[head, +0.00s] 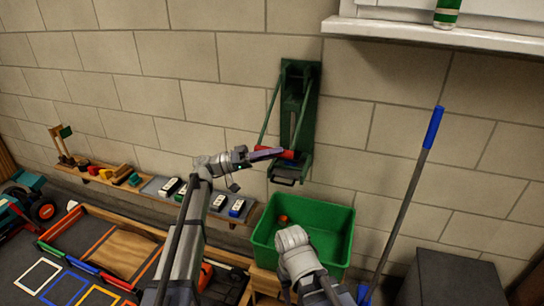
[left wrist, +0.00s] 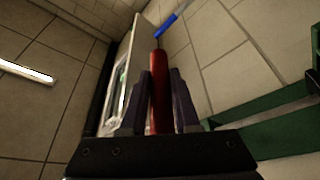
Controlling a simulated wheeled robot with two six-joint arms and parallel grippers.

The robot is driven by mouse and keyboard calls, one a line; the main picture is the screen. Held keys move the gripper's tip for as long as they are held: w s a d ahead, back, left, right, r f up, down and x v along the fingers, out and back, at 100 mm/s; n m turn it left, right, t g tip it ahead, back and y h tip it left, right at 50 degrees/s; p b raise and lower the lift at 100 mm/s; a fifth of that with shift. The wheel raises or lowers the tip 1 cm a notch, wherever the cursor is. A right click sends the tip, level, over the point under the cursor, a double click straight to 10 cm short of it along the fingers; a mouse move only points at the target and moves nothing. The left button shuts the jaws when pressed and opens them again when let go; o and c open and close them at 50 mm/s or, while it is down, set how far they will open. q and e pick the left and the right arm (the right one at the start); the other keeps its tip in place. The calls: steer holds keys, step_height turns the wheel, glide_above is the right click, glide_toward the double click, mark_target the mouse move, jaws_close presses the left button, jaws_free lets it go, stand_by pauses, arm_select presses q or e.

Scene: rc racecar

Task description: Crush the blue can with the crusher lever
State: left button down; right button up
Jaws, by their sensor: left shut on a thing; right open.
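The green crusher (head: 301,95) is mounted on the block wall. Its lever has a red handle (head: 289,154), now low in front of the crusher's lower part. My left gripper (head: 270,153) is shut on the red handle. In the left wrist view the handle (left wrist: 161,90) stands between the two dark fingers. I cannot make out the blue can; the lever and my gripper cover much of the crusher's lower end. My right arm (head: 298,257) is low in front of the green bin, with its gripper open and apart from the crusher.
A green bin (head: 328,219) with a small orange-red thing inside stands under the crusher. A blue-handled pole (head: 408,195) leans on the wall at right, near a dark box (head: 445,278). A low shelf (head: 153,187) with small items runs along the wall at left.

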arm_select(q)
steer(key=shift+w+f, duration=0.2)
steer(key=shift+w, duration=0.25)
steer(key=c, duration=0.8)
jaws_free()
steer(key=shift+w+d+f, duration=0.1)
steer(key=shift+w+d, duration=0.05)
steer(key=shift+c, duration=0.2)
steer(key=shift+o, duration=0.9)
steer(key=b+v, duration=0.2)
steer(key=v, duration=0.6)
steer(key=shift+s+d, duration=0.1)
steer(key=shift+s, duration=0.15)
